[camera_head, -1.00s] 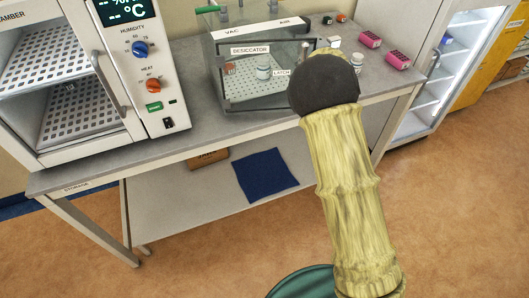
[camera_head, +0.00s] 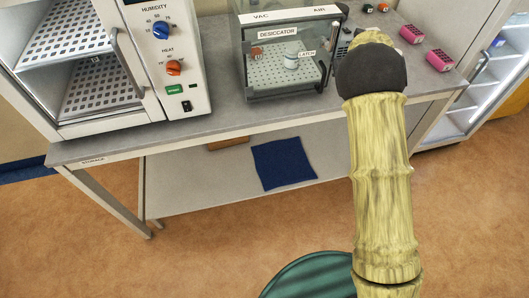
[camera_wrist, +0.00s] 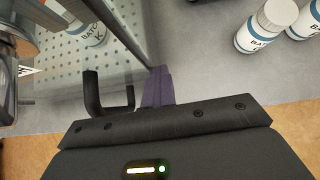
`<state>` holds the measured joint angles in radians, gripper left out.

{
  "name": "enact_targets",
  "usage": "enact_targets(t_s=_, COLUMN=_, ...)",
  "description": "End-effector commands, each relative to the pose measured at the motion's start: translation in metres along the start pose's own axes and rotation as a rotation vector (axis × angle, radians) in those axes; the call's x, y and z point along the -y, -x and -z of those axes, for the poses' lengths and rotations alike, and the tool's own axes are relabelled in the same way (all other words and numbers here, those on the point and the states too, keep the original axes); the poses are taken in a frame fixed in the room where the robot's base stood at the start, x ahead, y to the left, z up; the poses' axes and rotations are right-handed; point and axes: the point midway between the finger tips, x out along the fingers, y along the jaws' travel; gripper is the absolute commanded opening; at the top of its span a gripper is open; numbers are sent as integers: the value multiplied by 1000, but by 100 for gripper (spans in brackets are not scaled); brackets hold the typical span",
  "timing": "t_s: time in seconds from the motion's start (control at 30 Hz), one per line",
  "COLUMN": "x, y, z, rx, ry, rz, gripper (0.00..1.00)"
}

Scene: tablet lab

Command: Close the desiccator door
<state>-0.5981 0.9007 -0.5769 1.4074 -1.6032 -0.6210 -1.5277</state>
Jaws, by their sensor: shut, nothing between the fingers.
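The desiccator (camera_head: 291,18) is a clear box with a dark frame on the bench in the head view. Its glass door (camera_head: 262,98), labelled DESICCATOR and LATCH, stands across the front and looks shut or nearly shut; I cannot tell whether a small gap is left. In the wrist view the door's grey frame edge (camera_wrist: 122,30) runs down to my gripper (camera_wrist: 157,88). The gripper is shut and empty, with its fingertips at the frame's lower end, beside the black door handle (camera_wrist: 91,92). Contact is unclear. In the head view my arm hides the gripper.
A white-capped bottle (camera_head: 291,57) stands on the perforated shelf inside. More labelled bottles (camera_wrist: 258,32) stand outside at the right in the wrist view. An oven-like chamber (camera_head: 168,75) is left of the desiccator. A green stool (camera_head: 310,277) is in front.

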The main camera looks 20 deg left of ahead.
Motion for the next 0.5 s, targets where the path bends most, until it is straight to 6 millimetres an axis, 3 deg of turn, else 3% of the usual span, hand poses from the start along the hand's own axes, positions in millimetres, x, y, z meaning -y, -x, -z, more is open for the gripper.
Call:
enact_targets(t_s=0.03, x=-19, y=-5, z=-1, rx=0, ry=7, rz=-43, gripper=0)
enact_targets(t_s=0.33, x=-5, y=7, z=18, rx=0, ry=-1, rz=-28, gripper=0)
enact_targets(t_s=0.43, x=2, y=17, z=29, rx=1, ry=-1, rz=-20, gripper=0)
enact_targets(t_s=0.5, x=1, y=34, z=23, rx=2, ry=2, rz=-20, gripper=0)
